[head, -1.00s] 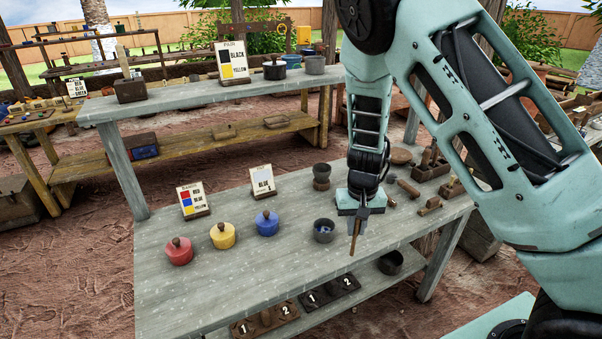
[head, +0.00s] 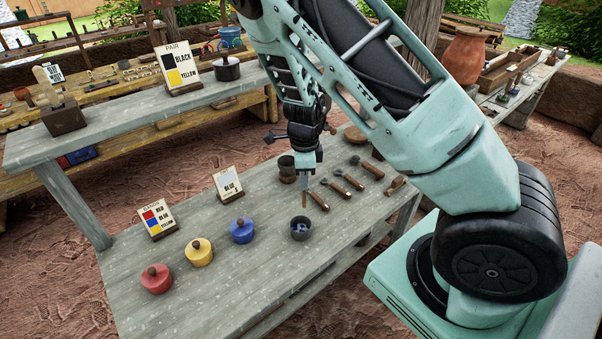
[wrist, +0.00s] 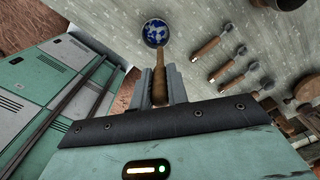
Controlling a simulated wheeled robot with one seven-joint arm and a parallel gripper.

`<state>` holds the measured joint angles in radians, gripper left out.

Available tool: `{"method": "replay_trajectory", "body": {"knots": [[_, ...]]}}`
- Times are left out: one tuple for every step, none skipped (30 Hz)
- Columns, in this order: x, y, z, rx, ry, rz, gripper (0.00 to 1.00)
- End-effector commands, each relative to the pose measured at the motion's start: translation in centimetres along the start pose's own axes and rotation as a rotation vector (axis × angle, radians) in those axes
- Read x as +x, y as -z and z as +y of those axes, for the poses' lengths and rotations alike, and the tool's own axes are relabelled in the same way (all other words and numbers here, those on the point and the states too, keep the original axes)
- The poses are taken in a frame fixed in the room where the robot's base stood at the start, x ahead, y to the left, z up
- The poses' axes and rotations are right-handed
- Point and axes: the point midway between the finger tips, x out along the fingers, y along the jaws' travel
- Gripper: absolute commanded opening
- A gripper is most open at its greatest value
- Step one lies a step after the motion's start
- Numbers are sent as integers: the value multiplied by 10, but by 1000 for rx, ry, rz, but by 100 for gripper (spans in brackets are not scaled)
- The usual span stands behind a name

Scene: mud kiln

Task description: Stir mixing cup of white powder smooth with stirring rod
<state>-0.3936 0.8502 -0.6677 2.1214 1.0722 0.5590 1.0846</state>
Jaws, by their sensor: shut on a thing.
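In the wrist view the cup (wrist: 155,21) shows patchy blue and white contents. My gripper (head: 306,186) is shut on a brown stirring rod (head: 304,201), which points downward. In the head view the rod appears just behind the cup. In the wrist view the rod (wrist: 159,85) stands between the fingers (wrist: 159,92), its far end overlapping the cup's near rim. I cannot tell whether its tip is inside the cup.
A dark stacked vessel (head: 287,168) is close behind my gripper. Several wooden-handled tools (head: 343,188) lie to the right.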

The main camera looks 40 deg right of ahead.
Motion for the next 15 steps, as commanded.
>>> {"method": "replay_trajectory", "body": {"knots": [[5,0,0,-1,0,0,0],[6,0,0,-1,0,0,0],[9,0,0,-1,0,0,0],[11,0,0,-1,0,0,0],[13,0,0,-1,0,0,0],[17,0,0,-1,0,0,0],[19,0,0,-1,0,0,0],[22,0,0,-1,0,0,0],[25,0,0,-1,0,0,0],[28,0,0,-2,0,0,0],[30,0,0,-2,0,0,0],[34,0,0,-3,0,0,0],[36,0,0,-3,-1,0,0],[39,0,0,-4,-1,0,0],[43,0,0,-4,-1,0,0]]}}
